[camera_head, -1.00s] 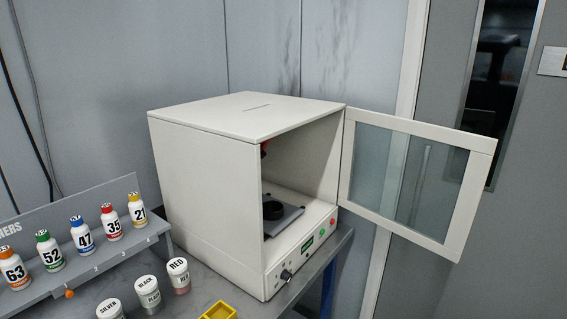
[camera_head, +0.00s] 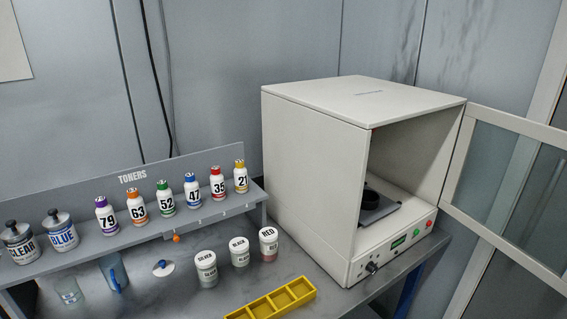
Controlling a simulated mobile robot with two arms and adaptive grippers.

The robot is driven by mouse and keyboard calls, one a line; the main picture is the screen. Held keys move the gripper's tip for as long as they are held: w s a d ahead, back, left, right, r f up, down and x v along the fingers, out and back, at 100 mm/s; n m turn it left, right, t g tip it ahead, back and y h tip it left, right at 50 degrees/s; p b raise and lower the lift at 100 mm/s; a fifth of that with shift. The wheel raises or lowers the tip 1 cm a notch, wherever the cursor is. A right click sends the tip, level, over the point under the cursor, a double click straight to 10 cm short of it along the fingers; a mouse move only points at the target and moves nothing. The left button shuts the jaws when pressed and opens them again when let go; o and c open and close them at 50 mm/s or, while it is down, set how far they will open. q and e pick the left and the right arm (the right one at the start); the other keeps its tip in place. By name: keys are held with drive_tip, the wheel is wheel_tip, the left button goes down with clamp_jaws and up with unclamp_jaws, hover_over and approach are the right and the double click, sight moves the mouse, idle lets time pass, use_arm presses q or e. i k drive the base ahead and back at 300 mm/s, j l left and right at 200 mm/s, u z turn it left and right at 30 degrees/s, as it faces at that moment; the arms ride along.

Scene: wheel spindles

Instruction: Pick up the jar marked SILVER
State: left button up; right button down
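The jar marked SILVER (camera_head: 206,270) is a small white-lidded jar standing upright on the grey bench. It is the leftmost of a row of three jars. The BLACK jar (camera_head: 239,252) stands just to its right, and the RED jar (camera_head: 268,244) is right of that. Neither of my grippers is in view.
A white cabinet (camera_head: 310,180) with its glass door (camera_head: 510,190) open stands at the right. A yellow compartment tray (camera_head: 272,302) lies in front of the jars. A toner shelf (camera_head: 150,232) with several bottles runs behind.

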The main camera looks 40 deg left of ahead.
sight(206, 261)
drive_tip(key=u, duration=1.7)
